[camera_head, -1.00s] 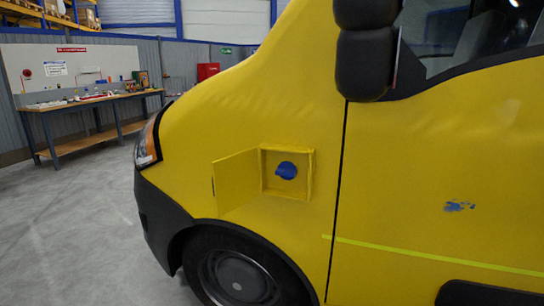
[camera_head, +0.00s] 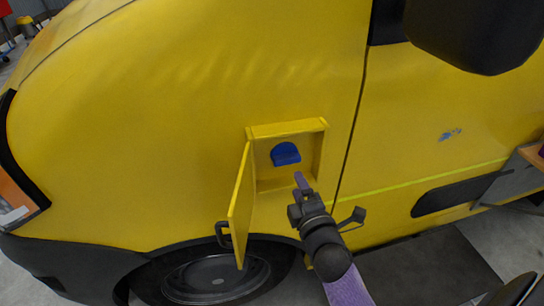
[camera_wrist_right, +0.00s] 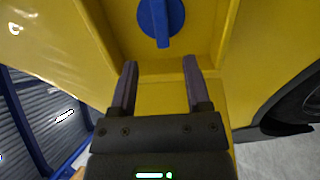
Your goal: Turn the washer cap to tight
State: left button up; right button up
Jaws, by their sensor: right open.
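The blue washer cap (camera_head: 285,153) sits inside a square yellow recess in the side of the yellow van. It also shows at the top of the right wrist view (camera_wrist_right: 161,20), with its raised grip bar running up and down. My right gripper (camera_head: 300,182) is just below and in front of the recess. In the right wrist view my right gripper (camera_wrist_right: 160,78) is open and empty, its two purple fingers apart, pointing at the cap without touching it. My left gripper is not in view.
The yellow flap door (camera_head: 241,208) of the recess stands open on the left, with a dark handle (camera_head: 223,235). The van's front wheel (camera_head: 215,279) is below. A dark mirror (camera_head: 478,30) hangs at the upper right.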

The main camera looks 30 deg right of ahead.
aim_at(288, 163)
jog(key=b+x, duration=0.1)
jog(key=x, duration=0.7)
jog(key=shift+s, duration=0.1)
grip_shut()
